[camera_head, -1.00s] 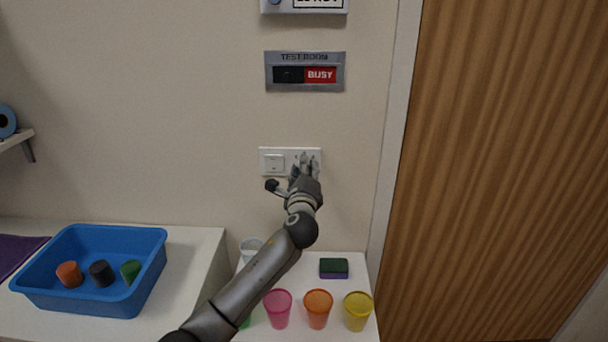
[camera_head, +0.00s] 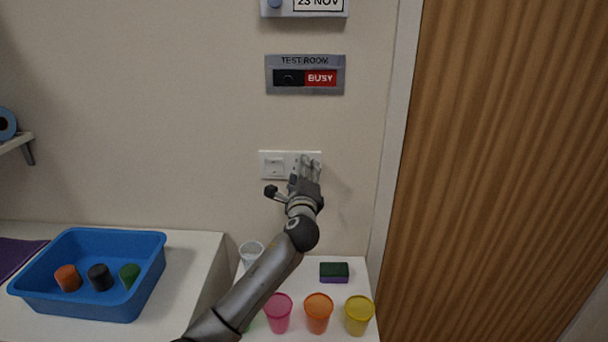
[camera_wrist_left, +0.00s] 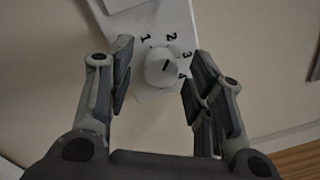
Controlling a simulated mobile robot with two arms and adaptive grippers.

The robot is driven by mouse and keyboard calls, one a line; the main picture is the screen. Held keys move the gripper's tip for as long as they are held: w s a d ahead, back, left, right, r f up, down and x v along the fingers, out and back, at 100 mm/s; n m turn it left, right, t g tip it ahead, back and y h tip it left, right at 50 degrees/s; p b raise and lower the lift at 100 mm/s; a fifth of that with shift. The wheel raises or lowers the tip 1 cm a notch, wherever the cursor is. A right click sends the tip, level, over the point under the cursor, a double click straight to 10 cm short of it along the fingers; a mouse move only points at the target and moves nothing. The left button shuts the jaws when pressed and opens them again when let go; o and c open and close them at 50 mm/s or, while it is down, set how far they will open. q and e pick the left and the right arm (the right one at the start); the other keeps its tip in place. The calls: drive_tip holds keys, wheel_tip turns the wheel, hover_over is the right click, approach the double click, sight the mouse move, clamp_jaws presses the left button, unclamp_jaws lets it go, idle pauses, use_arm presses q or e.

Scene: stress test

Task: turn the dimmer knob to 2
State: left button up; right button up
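The dimmer knob (camera_wrist_left: 160,72) is a round white knob on a white wall plate (camera_head: 262,165), with the digits 1 to 4 printed in an arc around it. A short dark mark on its face slants toward the upper right, roughly toward the side of 2 and 3; I cannot tell the exact setting. My left gripper (camera_head: 309,164) is in front of the plate's right half and hides the knob in the head view. In the left wrist view the gripper (camera_wrist_left: 158,66) is open, one finger on each side of the knob with gaps. My right gripper is not in view.
A rocker switch (camera_head: 274,165) is on the plate's left half. Below stand pink (camera_head: 278,312), orange (camera_head: 318,312) and yellow (camera_head: 358,314) cups, and a sponge (camera_head: 334,272). A blue tray (camera_head: 140,307) is at left. A wooden door (camera_head: 490,170) is at right.

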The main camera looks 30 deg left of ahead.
use_arm(q)
drive_tip(key=shift+s+d, duration=0.1)
drive_tip(key=r+v, duration=0.1)
drive_tip(key=v, duration=1)
drive_tip(key=shift+s+d+f, duration=0.2)
drive_tip(key=shift+s+f, duration=0.15)
drive_tip(key=shift+f, duration=0.15)
drive_tip(key=shift+f, duration=0.1)
